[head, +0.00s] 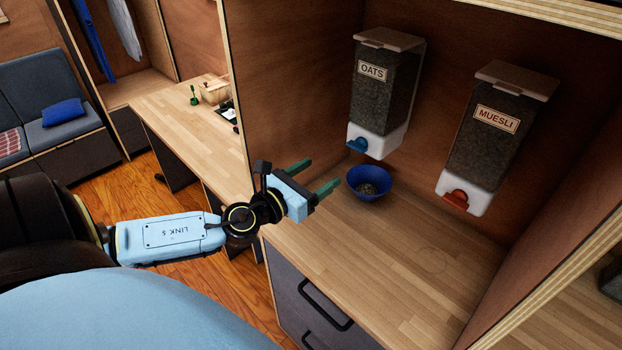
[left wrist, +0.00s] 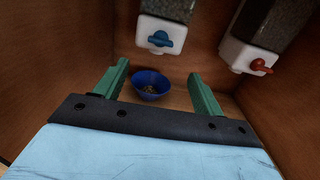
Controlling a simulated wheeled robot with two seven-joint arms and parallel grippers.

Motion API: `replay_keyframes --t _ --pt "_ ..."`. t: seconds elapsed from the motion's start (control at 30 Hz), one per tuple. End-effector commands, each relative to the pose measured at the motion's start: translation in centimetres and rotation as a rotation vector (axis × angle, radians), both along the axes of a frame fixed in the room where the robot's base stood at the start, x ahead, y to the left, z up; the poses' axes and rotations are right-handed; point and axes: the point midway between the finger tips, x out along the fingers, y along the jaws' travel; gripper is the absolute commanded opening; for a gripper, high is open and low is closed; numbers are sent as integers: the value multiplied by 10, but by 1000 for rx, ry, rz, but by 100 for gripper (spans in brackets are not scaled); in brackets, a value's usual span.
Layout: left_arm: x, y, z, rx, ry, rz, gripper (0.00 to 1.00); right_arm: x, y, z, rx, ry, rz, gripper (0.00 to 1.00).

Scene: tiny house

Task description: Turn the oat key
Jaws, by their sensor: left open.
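The oats dispenser (head: 384,95) hangs on the back wall of the cubby, with a label reading OATS. Its blue key (head: 357,145) is on the white base; in the left wrist view the blue key (left wrist: 160,39) shows above and beyond my fingers. A blue bowl (head: 369,184) stands on the counter below it with some dark grains inside; it also shows between my fingers in the left wrist view (left wrist: 151,85). My left gripper (head: 315,176) is open and empty, left of the bowl and below the key, apart from both. My right gripper is not in view.
A muesli dispenser (head: 496,125) with a red key (head: 455,200) hangs to the right. The wooden counter (head: 385,265) is clear in front. Cubby side walls stand at left and right. A desk (head: 190,130) with small items and a sofa (head: 45,105) lie to the left.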

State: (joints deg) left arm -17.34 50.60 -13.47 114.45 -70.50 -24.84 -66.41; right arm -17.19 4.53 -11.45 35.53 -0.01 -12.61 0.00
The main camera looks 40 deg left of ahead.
Motion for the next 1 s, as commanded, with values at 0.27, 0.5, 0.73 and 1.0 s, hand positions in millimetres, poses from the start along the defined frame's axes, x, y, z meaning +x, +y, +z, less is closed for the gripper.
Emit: replay_keyframes --t 0.27,0.5,0.73,1.0 --pt "-13 0 1 0 -1 -1 69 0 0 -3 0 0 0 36" --pt "-13 1 1 0 -1 -1 69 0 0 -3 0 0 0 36" --pt "-13 1 1 0 -1 -1 69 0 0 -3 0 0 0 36" --pt "-24 3 -4 -339 11 141 69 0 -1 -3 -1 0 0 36"
